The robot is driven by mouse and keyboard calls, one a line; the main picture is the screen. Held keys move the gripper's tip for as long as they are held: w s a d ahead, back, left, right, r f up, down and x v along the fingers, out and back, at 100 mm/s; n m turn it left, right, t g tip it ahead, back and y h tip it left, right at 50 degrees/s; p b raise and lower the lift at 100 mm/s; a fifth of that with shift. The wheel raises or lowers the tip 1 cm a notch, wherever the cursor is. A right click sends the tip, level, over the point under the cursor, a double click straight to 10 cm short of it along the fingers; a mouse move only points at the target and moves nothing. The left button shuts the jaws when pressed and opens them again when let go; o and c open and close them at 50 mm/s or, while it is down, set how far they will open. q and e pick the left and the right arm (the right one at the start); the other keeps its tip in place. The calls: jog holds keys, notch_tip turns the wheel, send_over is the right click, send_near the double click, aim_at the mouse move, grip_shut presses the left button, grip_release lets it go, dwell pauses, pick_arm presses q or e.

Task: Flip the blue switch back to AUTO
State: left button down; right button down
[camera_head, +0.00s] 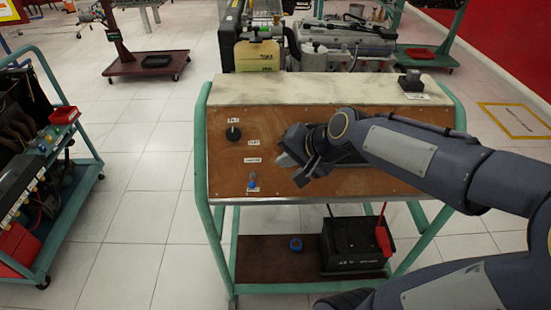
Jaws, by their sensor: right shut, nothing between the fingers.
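The blue switch (252,182) is a small toggle low on the left part of the brown sloped panel (225,165) of the trainer stand. Small white labels sit above and below it, too small to read. Which way the lever is thrown is hard to tell. My right gripper (284,160) is in front of the panel, to the right of and slightly above the switch. Its fingers are shut and empty, pointing left, and appear apart from the switch. The gripper and forearm hide the middle and right of the panel.
A black knob (233,133) is above the switch. The stand has green tube rails (202,150) at its sides. A black battery box (352,245) and a blue ring (295,244) are on its lower shelf. Another trainer cart (40,170) stands left, with clear floor between.

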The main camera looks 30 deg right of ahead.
jog(key=s+r, duration=0.2)
jog(key=s, duration=0.1)
jog(key=shift+s+d, duration=0.1)
jog(key=shift+d, duration=0.25)
jog(key=s+a+f+n+g+y, duration=0.1)
jog(key=s+a+f+n, duration=0.3)
jog(key=s+a+n, duration=0.5)
jog(key=s+g, duration=0.1)
jog(key=s, duration=0.2)
jog(key=shift+s+a+f+n+p, duration=0.2)
jog(key=shift+f+n+p, duration=0.15)
jog(key=shift+f+n, duration=0.05)
